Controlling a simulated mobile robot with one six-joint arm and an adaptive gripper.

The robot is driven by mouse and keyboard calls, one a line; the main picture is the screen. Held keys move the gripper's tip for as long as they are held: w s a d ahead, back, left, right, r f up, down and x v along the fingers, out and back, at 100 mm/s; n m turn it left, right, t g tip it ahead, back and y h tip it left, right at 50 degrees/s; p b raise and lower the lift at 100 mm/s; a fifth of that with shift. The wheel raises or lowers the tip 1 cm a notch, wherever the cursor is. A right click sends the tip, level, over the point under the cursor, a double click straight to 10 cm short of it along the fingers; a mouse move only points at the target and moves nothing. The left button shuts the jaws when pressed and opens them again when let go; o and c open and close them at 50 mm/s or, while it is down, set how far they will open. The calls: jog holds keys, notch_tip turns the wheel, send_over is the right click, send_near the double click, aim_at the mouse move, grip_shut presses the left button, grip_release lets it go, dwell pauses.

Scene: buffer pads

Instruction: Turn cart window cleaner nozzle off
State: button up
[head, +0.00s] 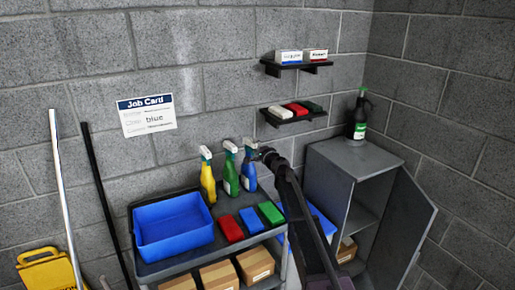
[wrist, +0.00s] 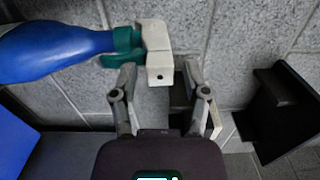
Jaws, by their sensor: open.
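A blue spray bottle (head: 249,176) stands upright at the back of the cart (head: 150,268). In the wrist view, the blue bottle (wrist: 55,52) lies across the upper left, with a green trigger (wrist: 122,55) and a white nozzle (wrist: 159,75) with a dark hole. My gripper (head: 263,153) is beside the blue bottle's head in the head view. Its fingers (wrist: 162,82) are open in the wrist view, with the nozzle near and between the fingertips. I cannot tell whether they touch. A green bottle (head: 231,178) and a yellow bottle (head: 207,182) stand to the left. Their labels are unreadable.
A blue tray (head: 172,240) and red, blue and green pads (head: 251,220) lie on the cart. A grey cabinet (head: 345,165) with an open door (head: 408,225) and a dark bottle (head: 359,118) stands right. Wall shelves (head: 290,118) hang above.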

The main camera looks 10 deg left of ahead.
jog(key=c, duration=0.6)
jog(key=shift+c, duration=0.2)
jog(key=n, duration=0.9)
jog(key=shift+n, duration=0.3)
jog(key=n, duration=0.4)
jog(key=shift+n, duration=0.3)
jog(key=shift+o, duration=0.2)
jog(key=n, duration=0.4)
jog(key=shift+n, duration=0.3)
